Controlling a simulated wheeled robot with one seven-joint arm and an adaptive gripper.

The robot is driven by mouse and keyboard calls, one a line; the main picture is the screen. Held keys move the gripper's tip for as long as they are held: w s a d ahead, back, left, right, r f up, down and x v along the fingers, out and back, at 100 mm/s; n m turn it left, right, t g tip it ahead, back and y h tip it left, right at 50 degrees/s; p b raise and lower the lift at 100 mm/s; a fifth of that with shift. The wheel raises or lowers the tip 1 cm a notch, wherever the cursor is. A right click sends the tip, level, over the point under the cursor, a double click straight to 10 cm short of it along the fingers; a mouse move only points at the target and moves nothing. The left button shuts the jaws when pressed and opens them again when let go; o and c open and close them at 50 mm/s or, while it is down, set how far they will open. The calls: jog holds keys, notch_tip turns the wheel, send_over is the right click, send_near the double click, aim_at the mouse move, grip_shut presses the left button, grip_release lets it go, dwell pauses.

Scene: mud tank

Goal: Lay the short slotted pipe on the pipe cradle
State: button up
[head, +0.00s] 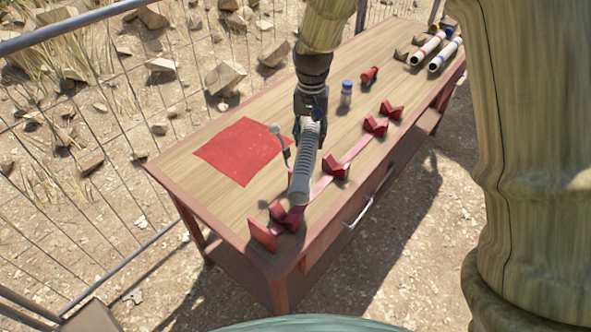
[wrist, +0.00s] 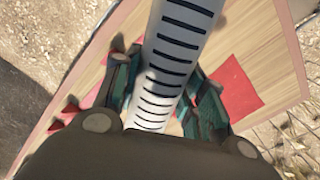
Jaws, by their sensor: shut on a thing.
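The short slotted pipe (head: 304,165) is grey-white with dark slots across it. My gripper (head: 311,108) is shut on it, and it slants down toward the near end of the table. In the wrist view the pipe (wrist: 180,38) runs between the two fingers of my gripper (wrist: 163,88). The pipe cradle (head: 337,168) is a row of red V-shaped blocks on a red strip along the table's front side. The pipe's lower end overlaps the cradle's near end in the head view. I cannot tell whether they touch. The pipe hides part of the strip.
A red mat (head: 238,150) lies left of the pipe, with a thin grey round-headed object (head: 281,140) at its edge. A blue-capped bottle (head: 346,92) and a small red object (head: 369,75) stand behind the cradle. Red-banded (head: 427,50) and blue-banded (head: 446,56) pipes lie at the far end.

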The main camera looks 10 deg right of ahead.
jog(key=shift+s+d+f+m+b, duration=0.25)
jog(key=shift+f+m+b, duration=0.9)
jog(key=shift+f, duration=1.55)
jog(key=shift+s+d+f+m+b, duration=0.1)
jog(key=shift+s+f+m+b, duration=0.35)
jog(key=shift+f+m+b, duration=1.45)
jog(key=shift+s+d+f+n+b, duration=0.15)
jog(key=shift+s+f+b, duration=0.4)
jog(key=shift+f, duration=2.9)
jog(key=shift+a+r, duration=0.1)
jog(key=shift+a, duration=0.05)
jog(key=shift+f, duration=0.55)
jog(key=o, duration=1.3)
jog(key=shift+r, duration=0.1)
